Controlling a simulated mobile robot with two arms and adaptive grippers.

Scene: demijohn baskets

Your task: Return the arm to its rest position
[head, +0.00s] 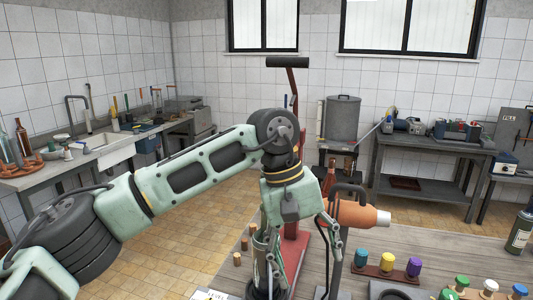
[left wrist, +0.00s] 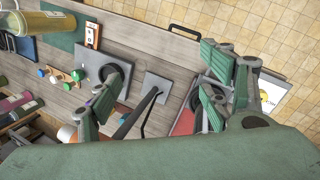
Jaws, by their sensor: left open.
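My left arm comes in from the left in the head view, arches up and bends down at the wrist over the workbench (head: 400,262). My left gripper (head: 302,262) points down at the bench's left part. Its fingers are spread and I see nothing between them. In the left wrist view the left gripper (left wrist: 160,85) also shows its fingers wide apart above the grey bench top (left wrist: 145,30). A dark upright object stands behind or beside the fingers in the head view, partly hidden. My right gripper is in neither view.
A red stand with a black handle (head: 287,62) and an orange tool (head: 360,215) are close behind the gripper. A rack of coloured caps (head: 387,271) and a bottle (head: 520,232) are to the right. Open floor (head: 185,245) lies left.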

